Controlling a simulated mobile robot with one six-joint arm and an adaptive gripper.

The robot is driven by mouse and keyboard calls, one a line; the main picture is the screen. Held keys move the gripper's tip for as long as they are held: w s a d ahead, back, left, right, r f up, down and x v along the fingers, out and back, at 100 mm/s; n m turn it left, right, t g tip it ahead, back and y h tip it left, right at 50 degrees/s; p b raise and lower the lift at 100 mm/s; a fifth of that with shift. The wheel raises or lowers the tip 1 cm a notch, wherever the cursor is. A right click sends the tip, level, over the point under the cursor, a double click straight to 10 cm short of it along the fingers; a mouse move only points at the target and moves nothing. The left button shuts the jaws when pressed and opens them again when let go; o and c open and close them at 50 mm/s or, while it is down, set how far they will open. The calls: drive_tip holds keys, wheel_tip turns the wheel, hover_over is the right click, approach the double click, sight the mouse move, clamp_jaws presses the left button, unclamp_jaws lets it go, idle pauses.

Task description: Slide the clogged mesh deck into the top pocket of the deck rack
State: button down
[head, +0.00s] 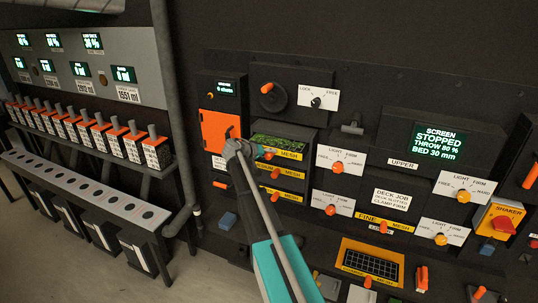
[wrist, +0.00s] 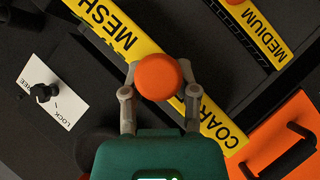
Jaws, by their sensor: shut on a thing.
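The deck rack (head: 311,172) stands in the middle of the head view, with yellow-labelled mesh decks stacked in it. The clogged mesh deck (head: 283,142), with green turf on its mesh, is at the rack's top level. Its yellow COARSE MESH label bar (wrist: 213,122) crosses the wrist view. My gripper (head: 246,151) is at the left front of this deck; in the wrist view my gripper (wrist: 157,88) has its two fingers shut around the round orange knob (wrist: 158,76) on the label bar. How far the deck sits inside the pocket cannot be told.
A MEDIUM deck (wrist: 258,32) with its own orange knob lies just below. An orange door (head: 218,132) with a handle is close at the left. A LOCK/FREE dial (head: 317,101) is above right. A yellow-framed grid (head: 370,264) sits lower right.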

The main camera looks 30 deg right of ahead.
sight(268, 158)
drive_tip(key=shift+w+d, duration=1.05)
drive_tip(key=shift+d, duration=0.25)
drive_tip(key=shift+w+d, duration=1)
drive_tip(key=shift+d, duration=0.3)
idle(1.8)
drive_tip(key=shift+c, duration=1.5)
unclamp_jaws()
drive_tip(key=shift+s+a, duration=1.1)
drive_tip(key=shift+a, duration=0.3)
drive_tip(key=shift+s+a, duration=1.1)
drive_tip(key=shift+a, duration=0.35)
drive_tip(key=shift+s+a, duration=1.1)
drive_tip(key=shift+a, duration=0.3)
